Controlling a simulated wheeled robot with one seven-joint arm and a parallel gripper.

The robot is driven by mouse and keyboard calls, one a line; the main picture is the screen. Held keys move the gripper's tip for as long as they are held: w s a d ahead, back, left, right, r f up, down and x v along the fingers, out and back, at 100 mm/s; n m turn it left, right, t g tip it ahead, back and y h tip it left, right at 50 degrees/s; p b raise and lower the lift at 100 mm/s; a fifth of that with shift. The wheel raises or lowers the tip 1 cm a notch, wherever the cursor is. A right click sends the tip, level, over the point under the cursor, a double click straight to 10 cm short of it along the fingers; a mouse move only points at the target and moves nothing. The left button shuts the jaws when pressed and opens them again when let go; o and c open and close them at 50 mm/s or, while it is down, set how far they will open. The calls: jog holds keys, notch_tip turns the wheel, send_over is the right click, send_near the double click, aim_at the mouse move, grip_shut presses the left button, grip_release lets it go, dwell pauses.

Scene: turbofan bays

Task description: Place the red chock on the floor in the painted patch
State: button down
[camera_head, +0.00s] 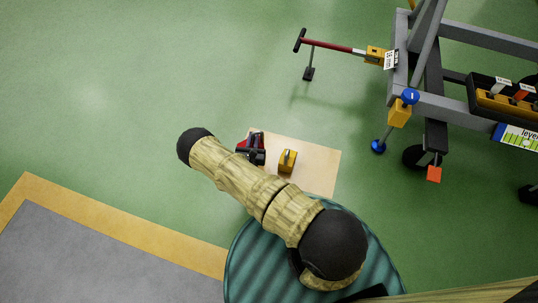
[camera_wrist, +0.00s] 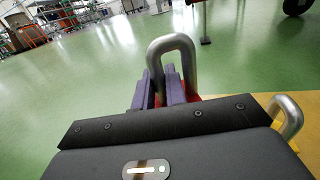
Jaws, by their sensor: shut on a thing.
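The red chock (camera_head: 243,142) shows beside my forearm in the head view, partly hidden by my dark gripper (camera_head: 257,153). In the wrist view, the purple fingers of my gripper (camera_wrist: 166,88) are shut around the metal loop handle (camera_wrist: 172,44) of the red chock (camera_wrist: 193,99). Most of its body is hidden below the gripper. I cannot tell whether its underside touches the floor. A yellow chock (camera_head: 287,161) stands on the patch just right of the red one; its metal handle (camera_wrist: 290,116) shows in the wrist view.
A grey wheeled stand (camera_head: 440,105) fills the upper right, with a red tow bar (camera_head: 325,46) reaching left from it. A yellow-bordered grey area (camera_head: 80,260) lies at lower left.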

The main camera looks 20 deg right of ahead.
notch_tip(320, 180, down, 4)
jog(key=shift+f+b, duration=0.25)
jog(key=shift+b, duration=0.95)
notch_tip(320, 180, down, 4)
jog(key=b, duration=0.2)
jog(key=shift+b, duration=0.4)
jog(key=shift+r, duration=0.15)
jog(key=c, duration=1.9)
grip_release()
jog(key=shift+f, duration=0.2)
jog(key=o, duration=0.5)
jog(key=shift+c, duration=0.2)
